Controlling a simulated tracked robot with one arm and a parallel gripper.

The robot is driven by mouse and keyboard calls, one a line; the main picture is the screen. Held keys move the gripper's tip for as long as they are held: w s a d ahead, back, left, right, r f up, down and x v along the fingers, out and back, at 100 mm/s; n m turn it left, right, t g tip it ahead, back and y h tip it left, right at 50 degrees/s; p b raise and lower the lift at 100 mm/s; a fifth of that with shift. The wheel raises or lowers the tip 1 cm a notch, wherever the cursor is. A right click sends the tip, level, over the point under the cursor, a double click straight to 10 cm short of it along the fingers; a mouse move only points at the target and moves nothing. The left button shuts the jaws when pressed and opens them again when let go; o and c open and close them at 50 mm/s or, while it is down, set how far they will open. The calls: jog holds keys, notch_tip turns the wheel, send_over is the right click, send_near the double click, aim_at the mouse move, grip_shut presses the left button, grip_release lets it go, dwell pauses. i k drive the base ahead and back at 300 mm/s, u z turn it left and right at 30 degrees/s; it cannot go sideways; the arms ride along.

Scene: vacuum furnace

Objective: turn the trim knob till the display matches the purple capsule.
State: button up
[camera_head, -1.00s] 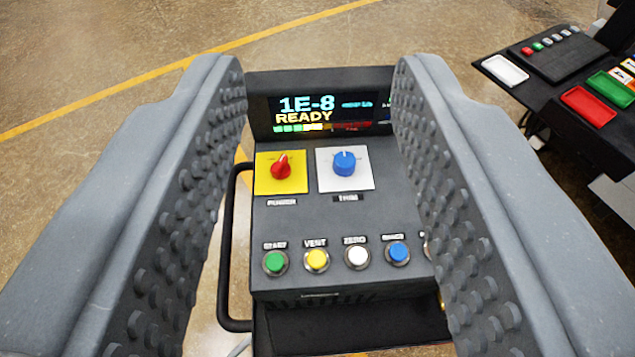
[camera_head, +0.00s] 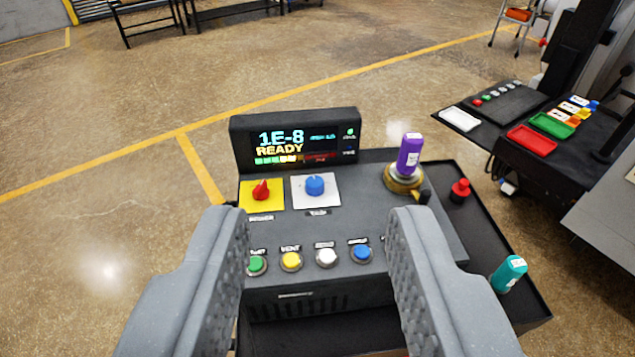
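The blue trim knob (camera_head: 315,185) sits on a white square plate on the sloped console, right of the red power knob (camera_head: 261,191). The display (camera_head: 302,146) at the console's back reads "1E-8 READY" above a coloured bar; its smaller text is too small to read. The purple capsule (camera_head: 410,155) stands upright on a brass-coloured round port (camera_head: 403,180) at the console's right; the writing on its label cannot be read. My gripper (camera_head: 318,222) is open and empty, its two fingers wide apart in front of the console, touching neither knob.
A row of green, yellow, white and blue buttons (camera_head: 326,257) lies between my fingers. A red capsule (camera_head: 460,190) and a teal capsule (camera_head: 509,273) are on the black tray at right. The floor at left is clear.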

aim_at(315, 185)
jog(key=z, duration=0.05)
jog(key=i, duration=0.9)
jog(key=u, duration=0.1)
